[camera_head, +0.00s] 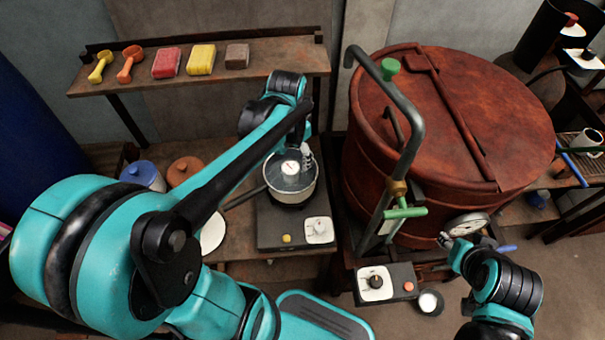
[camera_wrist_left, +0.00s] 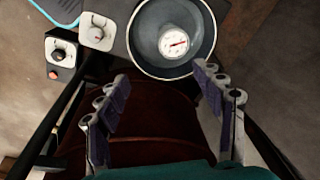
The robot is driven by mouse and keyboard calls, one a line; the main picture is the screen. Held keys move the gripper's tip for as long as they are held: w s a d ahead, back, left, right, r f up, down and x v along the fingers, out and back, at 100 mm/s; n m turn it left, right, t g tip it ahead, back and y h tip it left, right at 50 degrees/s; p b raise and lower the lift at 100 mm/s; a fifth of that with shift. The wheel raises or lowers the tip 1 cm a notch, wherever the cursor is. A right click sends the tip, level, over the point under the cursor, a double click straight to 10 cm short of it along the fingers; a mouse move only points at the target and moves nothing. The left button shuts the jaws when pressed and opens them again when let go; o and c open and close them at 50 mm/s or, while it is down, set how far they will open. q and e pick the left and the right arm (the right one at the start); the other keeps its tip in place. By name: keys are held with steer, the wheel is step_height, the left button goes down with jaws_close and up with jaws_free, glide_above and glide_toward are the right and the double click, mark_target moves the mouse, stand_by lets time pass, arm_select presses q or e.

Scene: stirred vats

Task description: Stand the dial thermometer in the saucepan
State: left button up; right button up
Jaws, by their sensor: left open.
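The dial thermometer, with a round white face and a red needle, is inside the saucepan, its face turned up, in the head view (camera_head: 290,168) and the left wrist view (camera_wrist_left: 173,42). Its stem is hidden below the dial. My left gripper (camera_head: 305,157) is at the pan's far side. Its fingers (camera_wrist_left: 160,85) are spread and empty, apart from the thermometer. My right gripper (camera_head: 458,245) is beside a dial gauge, its jaws unclear.
A large rust-red vat (camera_head: 450,120) with a bent grey pipe (camera_head: 412,130) stands right of the pan. A dial gauge (camera_head: 468,223) is at its front. A blue-lidded jar (camera_head: 142,176) and an orange-lidded pot (camera_head: 185,170) stand left. A shelf (camera_head: 200,88) holds scoops and blocks.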

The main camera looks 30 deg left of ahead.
arm_select(q)
steer(key=s+d+r+n+t, duration=0.3)
steer(key=s+d+n+t, duration=0.1)
steer(key=s+d, duration=0.3)
steer(key=shift+s+d+n+t, duration=0.3)
steer(key=shift+s+t, duration=0.4)
steer(key=shift+s, duration=0.3)
